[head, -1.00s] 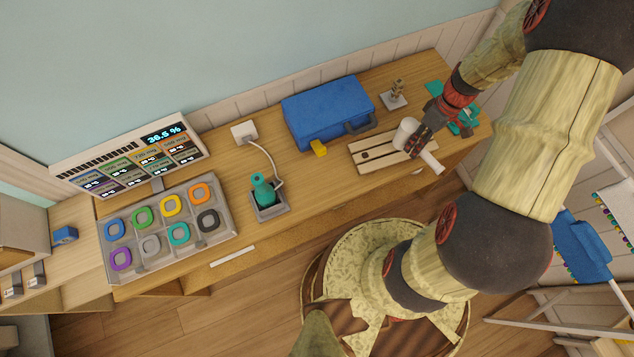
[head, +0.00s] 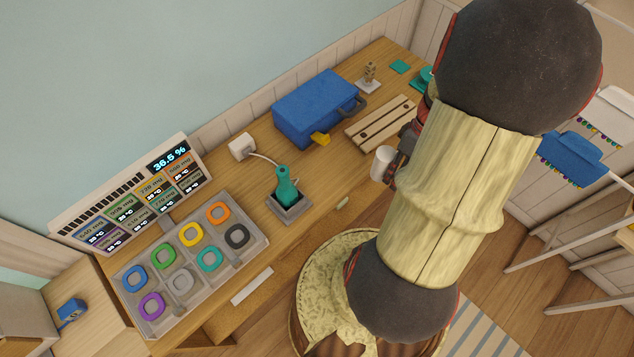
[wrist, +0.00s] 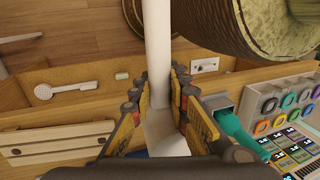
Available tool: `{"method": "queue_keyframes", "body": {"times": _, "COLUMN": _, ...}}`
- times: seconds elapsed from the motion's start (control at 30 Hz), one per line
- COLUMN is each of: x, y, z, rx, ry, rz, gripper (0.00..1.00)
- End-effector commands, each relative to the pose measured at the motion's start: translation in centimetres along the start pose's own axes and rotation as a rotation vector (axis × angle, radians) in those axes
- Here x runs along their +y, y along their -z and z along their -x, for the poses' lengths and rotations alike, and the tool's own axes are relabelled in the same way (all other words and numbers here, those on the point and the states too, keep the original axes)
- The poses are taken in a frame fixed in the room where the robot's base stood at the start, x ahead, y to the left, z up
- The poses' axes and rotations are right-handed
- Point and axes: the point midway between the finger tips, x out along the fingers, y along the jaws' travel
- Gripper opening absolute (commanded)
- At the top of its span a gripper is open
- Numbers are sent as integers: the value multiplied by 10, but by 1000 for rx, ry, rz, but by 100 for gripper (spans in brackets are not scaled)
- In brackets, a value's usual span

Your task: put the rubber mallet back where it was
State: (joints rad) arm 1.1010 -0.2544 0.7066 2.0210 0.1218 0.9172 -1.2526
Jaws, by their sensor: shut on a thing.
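The rubber mallet shows in the head view as a white cylindrical head (head: 381,163), just in front of the wooden slatted rack (head: 370,130). My gripper is mostly hidden behind my arm there. In the wrist view my gripper (wrist: 160,82) is shut on the mallet, with a finger on each side. The mallet's pale handle (wrist: 157,32) runs away from the fingers to the top of the picture, and its white head is close to the palm. The slatted rack is empty, with dark spots on its slats. The mallet looks clear of it.
A blue toolbox (head: 316,107) with a yellow tag stands behind the rack. A teal-handled tool (head: 285,183) sits in a grey holder. A grey tray of coloured rings (head: 182,282) and a display panel (head: 130,195) are at the left. A white spoon-like thing (wrist: 68,90) lies in a wooden recess.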

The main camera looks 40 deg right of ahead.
Motion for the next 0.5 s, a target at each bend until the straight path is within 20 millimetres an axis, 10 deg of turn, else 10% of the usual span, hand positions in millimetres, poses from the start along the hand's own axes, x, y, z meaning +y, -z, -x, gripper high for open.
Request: {"method": "queue_keyframes", "body": {"times": 0.5, "x": -6, "y": 74, "z": -36, "rx": -6, "ry": 1, "rz": 20, "gripper": 0}}
